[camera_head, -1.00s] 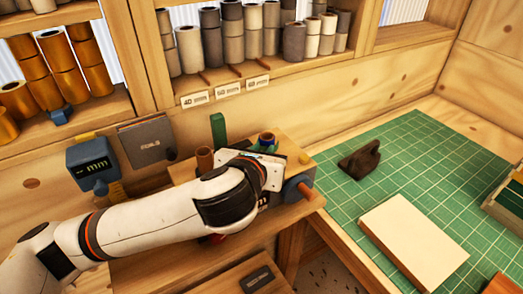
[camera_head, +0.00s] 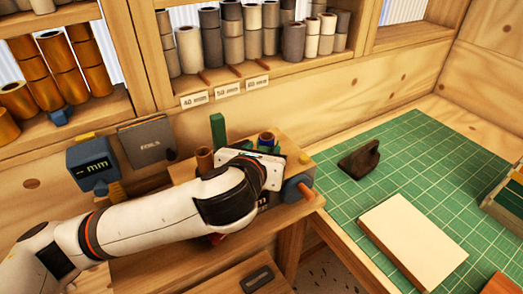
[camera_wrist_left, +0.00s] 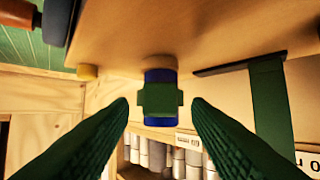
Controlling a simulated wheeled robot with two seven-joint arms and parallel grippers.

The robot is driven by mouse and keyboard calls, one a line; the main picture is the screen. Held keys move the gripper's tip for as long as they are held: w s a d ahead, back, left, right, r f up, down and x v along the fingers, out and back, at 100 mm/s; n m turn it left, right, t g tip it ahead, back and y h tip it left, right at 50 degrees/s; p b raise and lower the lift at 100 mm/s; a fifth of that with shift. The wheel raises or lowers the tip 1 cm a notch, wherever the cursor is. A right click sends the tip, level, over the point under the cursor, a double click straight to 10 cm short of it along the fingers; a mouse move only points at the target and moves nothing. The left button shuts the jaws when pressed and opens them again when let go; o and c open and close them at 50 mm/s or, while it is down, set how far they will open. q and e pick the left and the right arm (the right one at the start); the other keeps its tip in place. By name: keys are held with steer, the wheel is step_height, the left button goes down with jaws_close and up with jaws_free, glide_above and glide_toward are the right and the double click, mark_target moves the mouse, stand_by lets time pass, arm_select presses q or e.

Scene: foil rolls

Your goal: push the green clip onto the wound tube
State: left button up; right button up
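The wound tube (camera_wrist_left: 160,75), blue where it shows, stands on the wooden bench in the left wrist view. The green clip (camera_wrist_left: 158,100) sits at the tube, covering its middle with blue showing above and below; I cannot tell how far it wraps around. In the head view the tube (camera_head: 267,138) shows just behind my left wrist, with green and blue at its top. My left gripper (camera_wrist_left: 160,102) is open, its green ribbed fingers on either side of clip and tube, with visible gaps on both sides. My right gripper is out of view.
A green upright post (camera_head: 217,131) and a brown tube (camera_head: 205,160) stand left of the wound tube. A blue roller (camera_head: 297,188) is at the bench's right end. A blue mm gauge (camera_head: 91,165) stands left. The green cutting mat (camera_head: 425,165) holds a dark block and a pale slab.

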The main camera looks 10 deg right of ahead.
arm_select(q)
steer(key=b+v, duration=0.1)
steer(key=v, duration=1.1)
steer(key=shift+a+f, duration=0.1)
stand_by(0.5)
